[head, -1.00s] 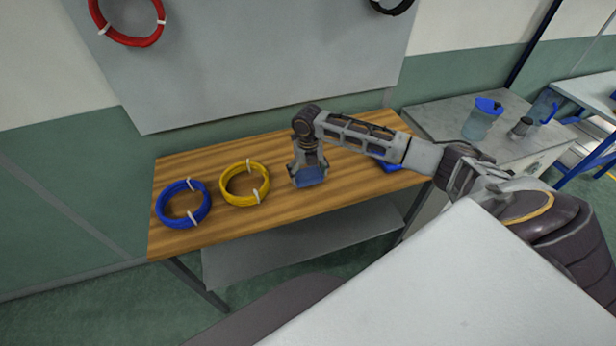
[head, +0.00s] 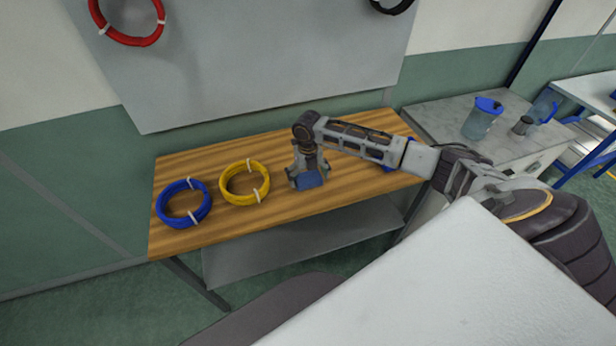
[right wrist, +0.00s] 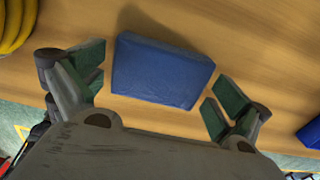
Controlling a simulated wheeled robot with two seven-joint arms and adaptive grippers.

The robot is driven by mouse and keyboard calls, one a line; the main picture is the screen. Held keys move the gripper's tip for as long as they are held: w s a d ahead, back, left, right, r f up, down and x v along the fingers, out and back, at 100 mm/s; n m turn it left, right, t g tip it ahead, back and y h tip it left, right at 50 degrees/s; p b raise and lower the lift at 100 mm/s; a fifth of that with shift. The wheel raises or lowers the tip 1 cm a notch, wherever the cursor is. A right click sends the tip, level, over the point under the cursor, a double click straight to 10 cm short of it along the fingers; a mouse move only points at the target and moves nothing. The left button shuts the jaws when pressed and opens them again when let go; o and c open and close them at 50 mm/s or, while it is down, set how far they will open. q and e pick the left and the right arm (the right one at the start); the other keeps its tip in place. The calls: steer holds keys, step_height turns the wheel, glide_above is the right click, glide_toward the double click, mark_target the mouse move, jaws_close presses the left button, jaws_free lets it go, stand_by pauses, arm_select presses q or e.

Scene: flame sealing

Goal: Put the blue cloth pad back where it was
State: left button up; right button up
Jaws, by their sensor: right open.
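The blue cloth pad (head: 310,180) lies on the wooden table top, to the right of the yellow coil. In the right wrist view the pad (right wrist: 160,72) lies flat with bare wood around it. My right gripper (head: 308,181) is open over the pad. Its fingers are on either side of the pad, with visible gaps between them and the pad's edges. My left gripper is in neither view.
A yellow coil (head: 228,194) and a blue coil (head: 160,206) lie on the wooden table (head: 250,228) to the left. Another blue item (right wrist: 309,134) lies to the right, partly behind my arm in the head view. A grey bench with a jug (head: 482,122) stands farther right.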

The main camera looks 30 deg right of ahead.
mark_target(308, 178)
steer(key=shift+r, duration=0.1)
step_height(308, 178, up, 12)
steer(key=b, duration=0.1)
stand_by(0.8)
stand_by(0.6)
